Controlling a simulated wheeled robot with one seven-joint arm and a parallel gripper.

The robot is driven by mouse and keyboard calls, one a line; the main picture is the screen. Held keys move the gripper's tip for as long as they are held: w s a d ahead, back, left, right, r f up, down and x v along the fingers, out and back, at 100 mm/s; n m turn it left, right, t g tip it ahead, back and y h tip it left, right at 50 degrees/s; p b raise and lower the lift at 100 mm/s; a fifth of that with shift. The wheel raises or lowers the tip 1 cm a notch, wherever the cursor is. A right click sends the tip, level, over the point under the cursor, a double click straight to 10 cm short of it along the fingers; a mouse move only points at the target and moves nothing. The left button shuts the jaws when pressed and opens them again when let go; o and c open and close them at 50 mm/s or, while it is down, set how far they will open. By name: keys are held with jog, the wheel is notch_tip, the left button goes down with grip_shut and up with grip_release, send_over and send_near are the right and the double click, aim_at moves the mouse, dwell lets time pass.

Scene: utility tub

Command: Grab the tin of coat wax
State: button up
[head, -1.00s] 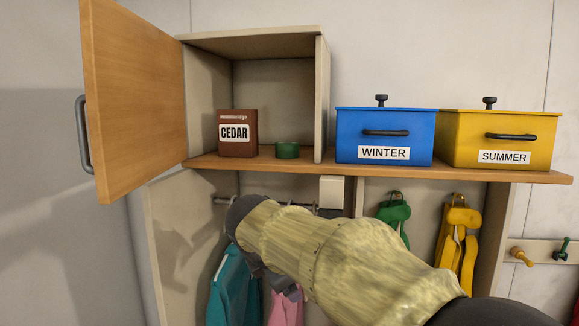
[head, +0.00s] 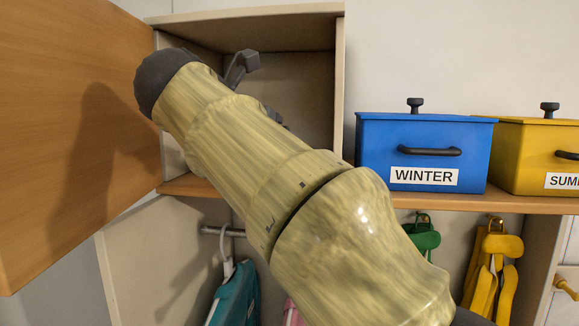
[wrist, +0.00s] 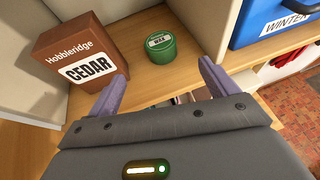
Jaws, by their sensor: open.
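The tin of coat wax is a small round green tin (wrist: 160,44) with a white label reading WAX. In the wrist view it stands upright on the wooden shelf, ahead of my gripper and between the lines of its fingers. My gripper (wrist: 160,88) is open and empty, its two purple-grey fingers apart and short of the tin. In the head view my arm hides the tin, and only part of my gripper (head: 240,66) shows in front of the open cabinet (head: 340,90).
A brown CEDAR box (wrist: 80,58) stands close left of the tin, near my left finger. The cabinet's side wall is to the right, then the blue WINTER bin (head: 425,155) and yellow SUMMER bin (head: 535,150). The open wooden door (head: 60,140) is at left.

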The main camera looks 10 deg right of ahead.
jog(key=shift+s+d+r, duration=0.1)
jog(key=shift+s+d, duration=0.05)
jog(key=shift+s, duration=0.1)
jog(key=p+x, duration=0.3)
jog(key=x, duration=0.9)
jog(key=shift+w+p, duration=0.1)
jog(key=shift+p, duration=0.25)
jog(key=p+x, duration=0.3)
jog(key=x, duration=0.2)
jog(key=shift+f, duration=0.25)
